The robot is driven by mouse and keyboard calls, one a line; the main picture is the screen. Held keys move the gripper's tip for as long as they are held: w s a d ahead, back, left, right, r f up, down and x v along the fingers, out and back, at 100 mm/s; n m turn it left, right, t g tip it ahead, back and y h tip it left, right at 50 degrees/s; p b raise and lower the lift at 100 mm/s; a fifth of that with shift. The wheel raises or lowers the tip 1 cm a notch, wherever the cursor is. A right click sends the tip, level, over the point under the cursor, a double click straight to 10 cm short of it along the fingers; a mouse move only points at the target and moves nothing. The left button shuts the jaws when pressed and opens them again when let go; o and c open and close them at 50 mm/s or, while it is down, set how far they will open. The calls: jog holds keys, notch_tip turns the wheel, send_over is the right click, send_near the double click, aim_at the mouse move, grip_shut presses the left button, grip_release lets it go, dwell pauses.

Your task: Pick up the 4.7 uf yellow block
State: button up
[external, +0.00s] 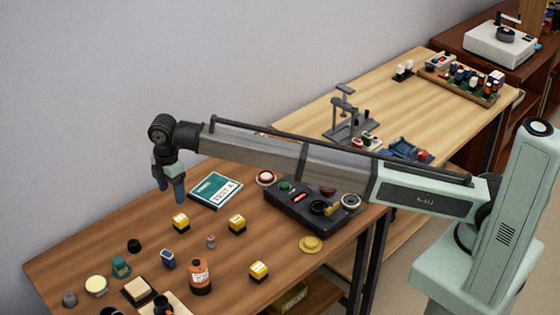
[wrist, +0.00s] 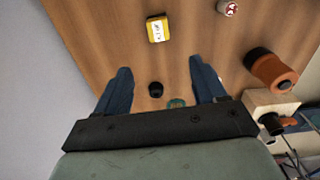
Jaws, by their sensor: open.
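Several small items lie on the brown table, among them three yellow blocks with dark bases. One yellow block (external: 181,222) is just below my gripper, a second yellow block (external: 237,223) is to its right, and a third yellow block (external: 259,271) is nearer the front. Their value markings are too small to read, so I cannot tell which is 4.7 uf. My gripper (external: 174,195) is open and empty above the table, fingers pointing down. In the wrist view one yellow block (wrist: 158,31) with a white label lies beyond the blue fingertips of my gripper (wrist: 160,68), not between them.
A brown bottle (external: 201,277), a blue component (external: 168,259), a black cap (external: 134,246) and a teal jar (external: 121,266) stand at the front left. A teal booklet (external: 215,189) and a dark control box (external: 300,209) lie behind. Bare wood surrounds the blocks.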

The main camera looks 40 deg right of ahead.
aim_at(180, 218)
jog(key=f, duration=0.8)
jog(key=shift+w+d+f, duration=0.1)
jog(key=shift+d+f, duration=0.2)
jog(key=shift+d, duration=0.05)
jog(key=shift+d+f, duration=0.15)
jog(key=shift+f, duration=1.2)
jog(key=shift+d+f, duration=0.15)
jog(key=shift+f, duration=1.15)
jog(key=shift+c, duration=0.3)
jog(key=c, duration=1)
jog(key=shift+r, duration=0.15)
